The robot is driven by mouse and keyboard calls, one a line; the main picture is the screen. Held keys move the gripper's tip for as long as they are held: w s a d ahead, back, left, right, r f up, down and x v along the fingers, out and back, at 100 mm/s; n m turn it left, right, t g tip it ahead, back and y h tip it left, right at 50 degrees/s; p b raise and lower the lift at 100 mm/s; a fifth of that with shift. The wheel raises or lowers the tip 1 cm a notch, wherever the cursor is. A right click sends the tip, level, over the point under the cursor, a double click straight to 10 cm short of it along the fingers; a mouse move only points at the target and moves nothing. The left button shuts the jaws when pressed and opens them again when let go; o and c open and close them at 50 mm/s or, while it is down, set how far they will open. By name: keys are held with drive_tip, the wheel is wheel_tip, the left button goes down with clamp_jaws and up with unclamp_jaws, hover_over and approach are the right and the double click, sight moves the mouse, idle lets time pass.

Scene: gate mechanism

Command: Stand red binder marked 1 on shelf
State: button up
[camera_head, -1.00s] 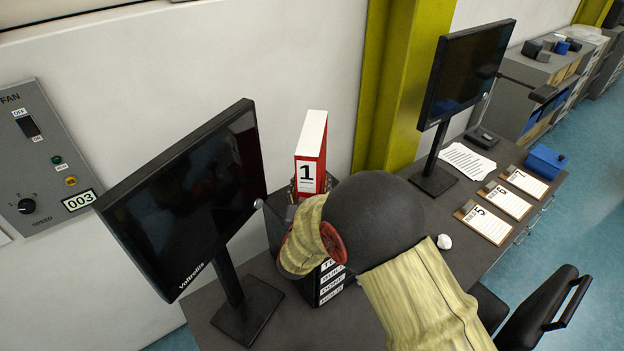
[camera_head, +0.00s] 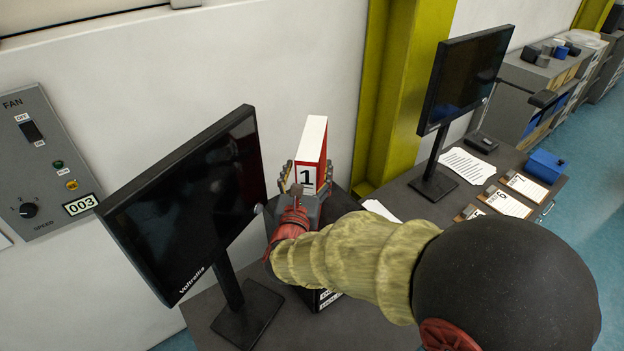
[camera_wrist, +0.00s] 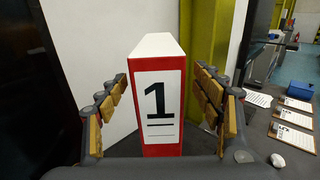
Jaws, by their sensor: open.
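The red binder marked 1 (camera_head: 313,152) stands upright, its white label facing me, on top of a dark shelf unit (camera_head: 336,200) between the two monitors. In the wrist view the binder (camera_wrist: 160,100) rises between my fingers. My gripper (camera_head: 308,176) is open, one finger on each side of the binder. In the wrist view my gripper (camera_wrist: 162,105) shows a gap between each finger pad and the binder's sides. The binder's foot is hidden by my gripper in the head view.
A monitor (camera_head: 190,200) stands close on the left, another (camera_head: 465,70) to the right. Papers (camera_head: 467,165), clipboards (camera_head: 500,201) and a blue box (camera_head: 545,166) lie on the right of the desk. A wall and a yellow-green column (camera_head: 400,90) stand behind.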

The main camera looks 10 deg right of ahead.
sight(312, 144)
drive_tip(key=shift+w+d+r, duration=0.15)
drive_tip(key=shift+r, duration=0.7)
drive_tip(key=shift+w+d+r, duration=0.1)
drive_tip(key=shift+w, duration=0.2)
drive_tip(key=shift+x, duration=0.95)
drive_tip(key=x, duration=0.5)
drive_tip(key=shift+w+r, duration=0.15)
drive_tip(key=shift+r, duration=0.05)
drive_tip(key=shift+c, duration=1)
drive_tip(key=c, duration=1.5)
clamp_jaws()
